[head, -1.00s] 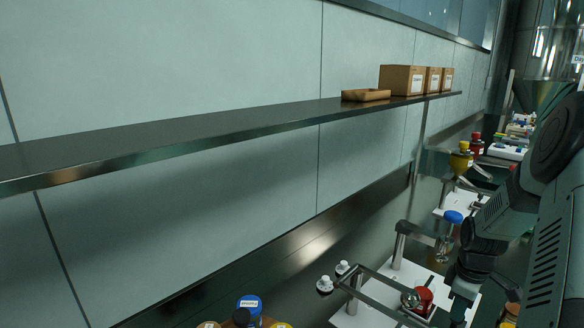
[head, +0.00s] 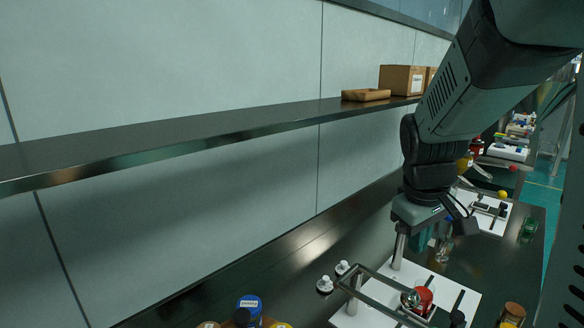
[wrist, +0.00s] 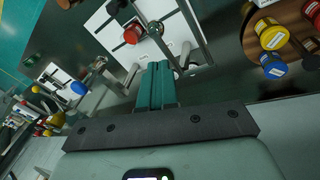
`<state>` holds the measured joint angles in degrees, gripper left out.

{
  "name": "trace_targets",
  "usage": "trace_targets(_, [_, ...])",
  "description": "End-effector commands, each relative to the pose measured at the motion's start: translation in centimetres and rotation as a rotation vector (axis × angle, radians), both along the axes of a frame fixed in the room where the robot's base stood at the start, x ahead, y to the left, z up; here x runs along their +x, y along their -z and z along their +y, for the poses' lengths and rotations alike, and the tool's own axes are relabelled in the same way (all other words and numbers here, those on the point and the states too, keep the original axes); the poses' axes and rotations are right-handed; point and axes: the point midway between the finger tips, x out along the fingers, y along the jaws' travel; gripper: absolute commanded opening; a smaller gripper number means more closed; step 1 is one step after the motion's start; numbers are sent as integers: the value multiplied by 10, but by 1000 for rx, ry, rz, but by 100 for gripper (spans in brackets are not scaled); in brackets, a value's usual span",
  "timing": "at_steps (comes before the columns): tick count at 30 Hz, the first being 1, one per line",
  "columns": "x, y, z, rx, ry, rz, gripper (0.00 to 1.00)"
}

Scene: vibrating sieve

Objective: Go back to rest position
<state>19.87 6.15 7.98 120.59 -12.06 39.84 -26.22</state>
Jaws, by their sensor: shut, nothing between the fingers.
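My gripper (head: 420,242) hangs above the dark bench, behind the near sieve stand in the head view. In the wrist view its two green fingers (wrist: 160,68) lie together with nothing between them. The sieve stand is a white base plate (head: 378,312) with a metal frame (head: 375,290) and a red round part (head: 424,298); it also shows in the wrist view, where the red part (wrist: 133,33) is beyond the fingertips. The gripper appears clear of the stand.
A shelf (head: 230,128) runs along the wall with a wooden tray (head: 366,95) and cardboard boxes (head: 401,79). A blue-capped jar (head: 249,303) stands at the front. A second white plate (head: 490,222) is farther back.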

Motion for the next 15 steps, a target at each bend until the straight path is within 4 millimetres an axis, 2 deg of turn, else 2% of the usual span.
trace_targets(1, [-14, -19, 18, 3, 30, -42, 0])
trace_targets(6, [-65, -59, 65, 63, 166, -174, 0])
trace_targets(12, [-130, -80, 104, 197, 313, -305, 0])
trace_targets(15, [-157, -87, 110, 248, 336, -323, 0])
